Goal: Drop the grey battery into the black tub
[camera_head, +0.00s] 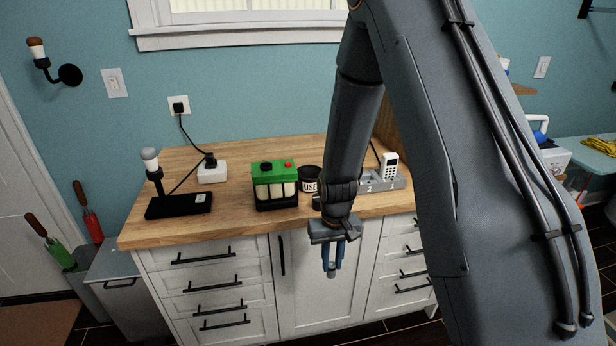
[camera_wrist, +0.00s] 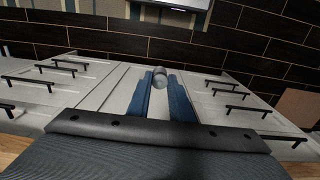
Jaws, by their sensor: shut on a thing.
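The grey battery (camera_wrist: 158,78) is a small cylinder held between the blue fingertips of my gripper (camera_wrist: 163,86) in the wrist view. In the head view my gripper (camera_head: 332,262) hangs in front of the white cabinet doors, below the counter's front edge, with the battery (camera_head: 331,271) small between its fingers. The black tub (camera_head: 309,173) stands on the counter, behind and a little left of my gripper. It has a white label starting "USE", and my arm hides its right side. I cannot see into it.
On the wooden counter (camera_head: 150,230), a green-topped battery case (camera_head: 274,170) stands left of the tub. A grey numbered tray (camera_head: 396,179) with a white handheld device (camera_head: 390,166) is on the right. A black lamp base (camera_head: 180,205) and a white plug box (camera_head: 212,173) are farther left.

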